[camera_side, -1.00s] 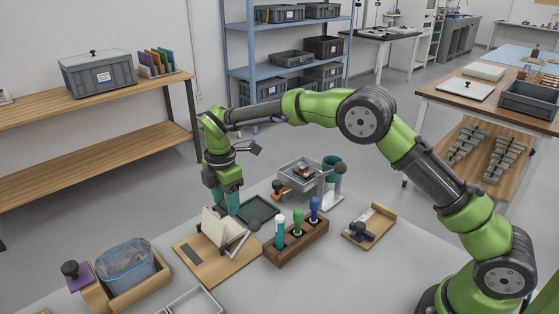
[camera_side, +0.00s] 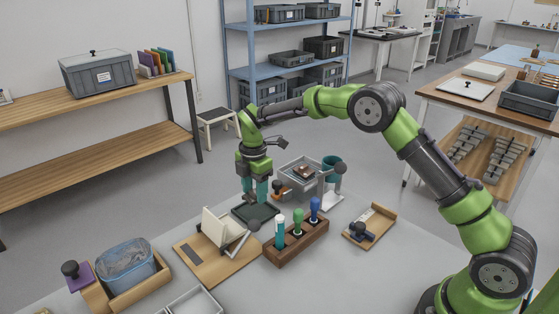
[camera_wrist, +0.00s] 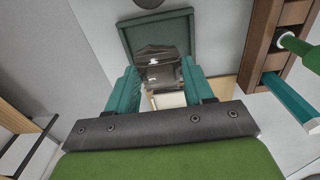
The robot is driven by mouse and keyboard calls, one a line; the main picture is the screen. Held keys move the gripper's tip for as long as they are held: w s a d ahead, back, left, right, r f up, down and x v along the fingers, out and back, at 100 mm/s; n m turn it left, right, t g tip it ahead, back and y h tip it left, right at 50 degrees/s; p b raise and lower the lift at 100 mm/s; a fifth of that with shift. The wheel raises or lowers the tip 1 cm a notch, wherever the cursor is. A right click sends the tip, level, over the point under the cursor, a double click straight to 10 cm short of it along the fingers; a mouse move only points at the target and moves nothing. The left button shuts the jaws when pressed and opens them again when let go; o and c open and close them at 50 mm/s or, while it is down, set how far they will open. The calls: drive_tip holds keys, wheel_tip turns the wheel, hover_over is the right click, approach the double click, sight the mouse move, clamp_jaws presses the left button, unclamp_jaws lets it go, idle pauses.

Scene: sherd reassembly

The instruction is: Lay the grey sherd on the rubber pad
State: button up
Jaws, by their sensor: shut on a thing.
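The dark green square pad with a raised rim (camera_side: 264,216) lies on the table in the side view, and in the wrist view (camera_wrist: 155,32) it fills the top middle. My gripper (camera_side: 255,200) points down over the pad's far part. In the wrist view its teal fingers (camera_wrist: 160,72) are shut on the grey sherd (camera_wrist: 158,54), which looks dark and angular and overlaps the pad's near edge. In the side view I cannot make out the sherd at the fingertips. I cannot tell whether the sherd touches the pad.
A cream panel on a stand (camera_side: 214,228) stands on a wooden board close to the pad's near left. A wooden rack (camera_side: 298,243) with several coloured-handled tools is at the near right. A grey tray (camera_side: 293,176) with brown pieces sits behind, right of my gripper.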

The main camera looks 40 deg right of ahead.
sight(256, 211)
drive_tip(key=shift+f, duration=2.1)
drive_tip(key=shift+f, duration=0.2)
drive_tip(key=o, duration=0.7)
drive_tip(key=shift+o, duration=0.2)
